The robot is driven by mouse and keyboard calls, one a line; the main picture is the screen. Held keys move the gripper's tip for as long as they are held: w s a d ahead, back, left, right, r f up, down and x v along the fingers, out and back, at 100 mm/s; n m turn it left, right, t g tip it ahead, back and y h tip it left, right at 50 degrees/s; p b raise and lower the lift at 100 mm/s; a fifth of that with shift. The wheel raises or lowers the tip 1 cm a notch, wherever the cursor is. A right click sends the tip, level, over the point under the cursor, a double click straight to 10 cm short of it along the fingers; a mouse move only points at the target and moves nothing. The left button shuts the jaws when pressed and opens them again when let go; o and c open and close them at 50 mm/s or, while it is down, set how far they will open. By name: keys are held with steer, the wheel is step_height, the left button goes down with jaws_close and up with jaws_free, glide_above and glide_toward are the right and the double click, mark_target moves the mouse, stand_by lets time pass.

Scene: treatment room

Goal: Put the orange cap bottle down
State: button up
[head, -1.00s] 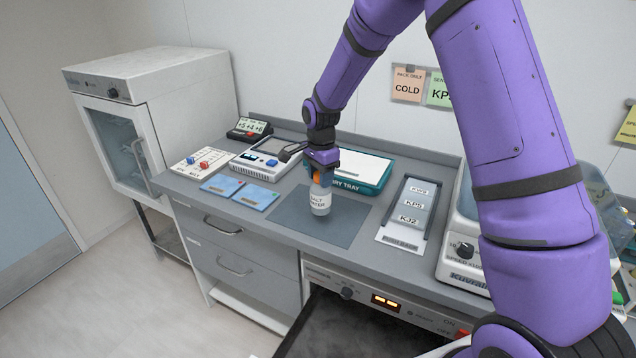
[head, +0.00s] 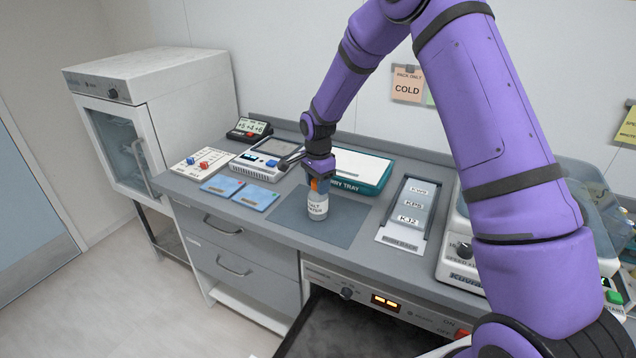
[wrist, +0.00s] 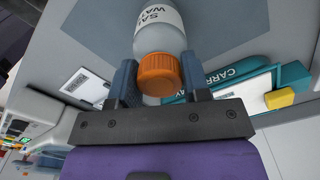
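The orange cap bottle (head: 317,207) is white with a "SALT WATER" label. It is over the dark mat (head: 347,229) on the counter, leaning slightly in the head view. I cannot tell whether its base touches the mat. My gripper (head: 318,184) is above it, pointing down. The bottle's far end is cut off by the top edge there.
A teal-edged carry tray (head: 362,187) is behind the mat. A rack with labelled plates (head: 407,219) is to the right, blue cards (head: 255,197) to the left. A device with a screen (head: 268,157) is behind the cards.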

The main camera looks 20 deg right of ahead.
steer(key=o, duration=0.4)
steer(key=shift+c, duration=0.2)
steer(key=shift+r, duration=0.15)
step_height(320, 180, up, 12)
steer(key=s+d+r+n+t, duration=0.1)
steer(key=s+d+r+n, duration=0.15)
steer(key=s+r, duration=0.7)
steer(key=s+d+r+n+t, duration=0.15)
steer(key=s+r+n, duration=0.35)
steer(key=s, duration=0.5)
steer(key=s+d+r+n+t, duration=0.1)
steer(key=s+d+r+n, duration=0.15)
steer(key=s+r, duration=0.55)
steer(key=s+f+n+t, duration=0.1)
steer(key=s+f+n, duration=0.2)
steer(key=s, duration=0.9)
steer(key=shift+s+d+f+n+t, duration=0.2)
steer(key=shift+s+n+t, duration=0.15)
steer(key=shift+n, duration=0.35)
